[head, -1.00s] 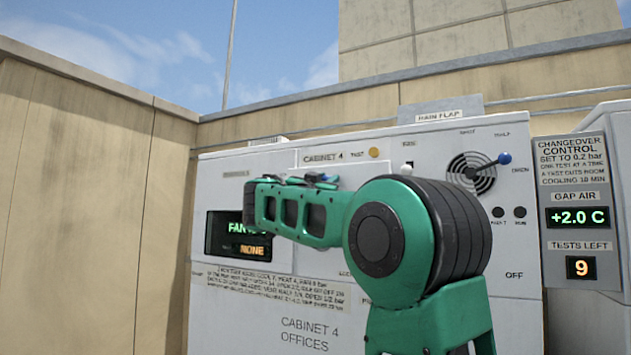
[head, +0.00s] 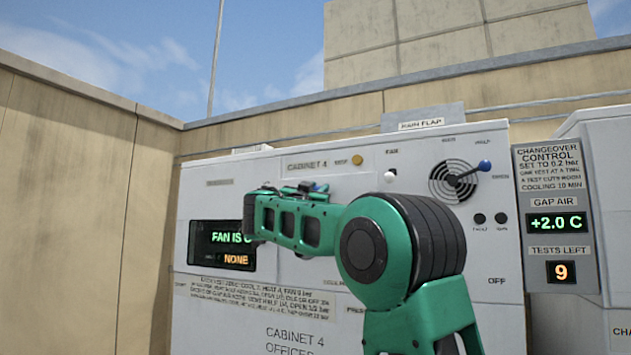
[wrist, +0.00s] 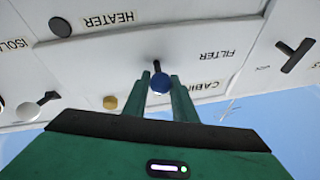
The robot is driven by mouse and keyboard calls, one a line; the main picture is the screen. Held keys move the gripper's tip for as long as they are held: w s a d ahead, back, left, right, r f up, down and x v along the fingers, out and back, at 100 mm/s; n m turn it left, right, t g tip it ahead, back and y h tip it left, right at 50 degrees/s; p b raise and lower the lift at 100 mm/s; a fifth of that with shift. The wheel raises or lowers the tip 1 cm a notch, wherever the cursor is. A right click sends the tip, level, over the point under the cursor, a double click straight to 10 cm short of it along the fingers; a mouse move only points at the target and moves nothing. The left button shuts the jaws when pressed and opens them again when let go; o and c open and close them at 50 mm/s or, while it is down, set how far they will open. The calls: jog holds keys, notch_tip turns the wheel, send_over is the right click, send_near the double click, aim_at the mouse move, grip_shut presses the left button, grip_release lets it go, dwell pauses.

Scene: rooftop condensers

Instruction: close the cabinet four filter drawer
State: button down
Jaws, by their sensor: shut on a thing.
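Cabinet four (head: 330,190) is a pale grey unit. Its filter drawer front (wrist: 195,40), labelled FILTER, shows upside down in the wrist view. A blue ball knob (wrist: 160,84) on a dark stem stands out from the front. My gripper (wrist: 162,88) is shut on this knob, with a green finger on either side of it. I cannot tell how far the drawer stands out.
A heater knob (wrist: 60,27) and a dark T-handle (wrist: 298,55) flank the drawer. The changeover panel (head: 553,215) stands right, a tan wall (head: 70,200) left.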

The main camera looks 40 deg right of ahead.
jog(key=c, duration=1.5)
grip_release()
jog(key=shift+s+d, duration=0.2)
jog(key=shift+d, duration=0.3)
jog(key=shift+o, duration=0.2)
jog(key=shift+w+a, duration=0.1)
jog(key=shift+a, duration=0.15)
jog(key=shift+a+f, duration=0.1)
jog(key=shift+a+f, duration=0.1)
jog(key=shift+a, duration=0.15)
jog(key=v, duration=1)
jog(key=shift+s, duration=0.35)
